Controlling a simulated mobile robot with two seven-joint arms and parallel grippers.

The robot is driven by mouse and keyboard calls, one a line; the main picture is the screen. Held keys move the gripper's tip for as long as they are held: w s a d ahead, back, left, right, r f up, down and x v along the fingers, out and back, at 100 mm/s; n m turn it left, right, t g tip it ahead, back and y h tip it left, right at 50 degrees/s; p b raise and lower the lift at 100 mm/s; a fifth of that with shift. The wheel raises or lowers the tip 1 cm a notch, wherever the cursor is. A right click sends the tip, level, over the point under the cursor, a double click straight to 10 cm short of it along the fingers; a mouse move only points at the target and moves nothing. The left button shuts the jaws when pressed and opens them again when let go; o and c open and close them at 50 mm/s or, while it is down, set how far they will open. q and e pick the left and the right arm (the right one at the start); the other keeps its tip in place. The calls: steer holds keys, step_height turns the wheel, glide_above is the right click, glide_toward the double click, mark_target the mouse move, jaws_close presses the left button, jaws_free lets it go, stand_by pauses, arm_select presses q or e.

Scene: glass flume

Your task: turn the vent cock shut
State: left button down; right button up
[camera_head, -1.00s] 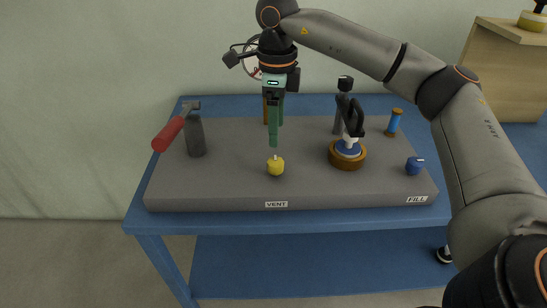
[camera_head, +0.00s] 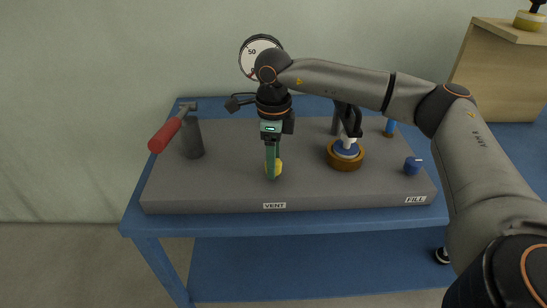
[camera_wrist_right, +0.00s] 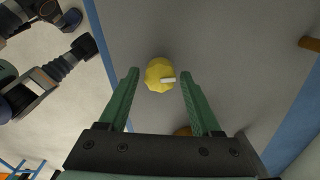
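The vent cock is a small yellow knob (camera_head: 279,168) on the grey slab behind the VENT label (camera_head: 274,206). My right gripper (camera_head: 271,177) points down at it, and its green fingers partly cover it in the head view. In the right wrist view the yellow knob (camera_wrist_right: 160,77) has a white pointer mark aimed right. The open green fingers stand to its left and right there, with a gap on each side. Whether the fingertips are down at its height is hard to tell. My left gripper is not in view.
A red-handled lever (camera_head: 166,134) stands at the slab's left. A brown round base with a blue top (camera_head: 345,156) and black upper part is to the right. A blue knob (camera_head: 412,166) sits by the FILL label (camera_head: 416,200). A gauge (camera_head: 249,58) hangs behind.

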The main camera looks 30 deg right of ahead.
jaws_close()
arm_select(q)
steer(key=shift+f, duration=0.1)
